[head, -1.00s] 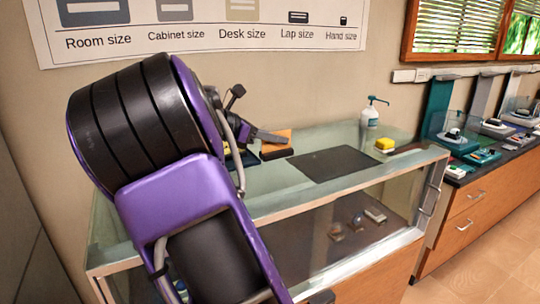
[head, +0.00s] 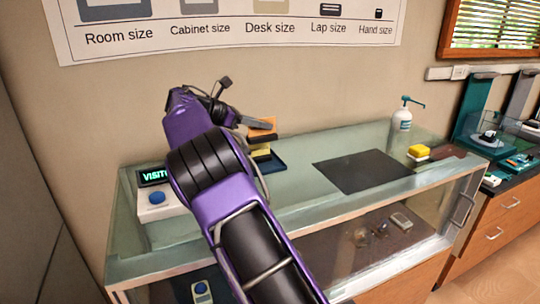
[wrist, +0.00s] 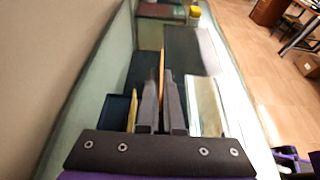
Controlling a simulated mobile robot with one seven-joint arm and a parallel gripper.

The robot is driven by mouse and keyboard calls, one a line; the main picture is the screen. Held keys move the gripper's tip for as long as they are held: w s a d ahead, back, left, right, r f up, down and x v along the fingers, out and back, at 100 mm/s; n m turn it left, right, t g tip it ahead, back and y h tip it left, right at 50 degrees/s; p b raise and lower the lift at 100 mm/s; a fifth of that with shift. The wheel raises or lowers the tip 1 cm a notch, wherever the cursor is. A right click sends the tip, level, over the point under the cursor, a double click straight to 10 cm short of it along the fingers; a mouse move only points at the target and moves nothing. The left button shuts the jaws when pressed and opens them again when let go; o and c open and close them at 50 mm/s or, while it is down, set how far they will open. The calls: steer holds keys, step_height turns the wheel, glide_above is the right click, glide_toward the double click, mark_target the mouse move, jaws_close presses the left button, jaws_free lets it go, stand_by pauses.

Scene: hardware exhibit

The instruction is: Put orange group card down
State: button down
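The orange card (head: 263,133) is at my gripper (head: 257,124), above the back of the glass case top in the head view. In the wrist view the orange card (wrist: 161,72) shows edge-on as a thin strip between the two dark fingers of my gripper (wrist: 161,95), which are closed on it. A yellow card (wrist: 133,110) stands just left of the fingers, in or by a dark blue tray (wrist: 114,112). In the head view the yellow card (head: 260,148) shows below the orange one. The orange card's lower edge is hidden.
A lit sign (head: 154,176) stands behind that box. Bare glass lies in front of the mat.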

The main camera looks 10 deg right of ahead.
step_height(320, 180, down, 8)
steer(key=shift+f+b, duration=0.2)
steer(key=shift+b, duration=0.2)
steer(key=shift+f, duration=0.1)
steer(key=c, duration=1.1)
jaws_free()
steer(key=shift+a+r, duration=0.15)
steer(key=shift+r, duration=0.05)
steer(key=v, duration=1.1)
steer(key=shift+s+a+p, duration=0.1)
steer(key=shift+a+p, duration=0.2)
steer(key=shift+p, duration=0.1)
steer(key=shift+r, duration=0.1)
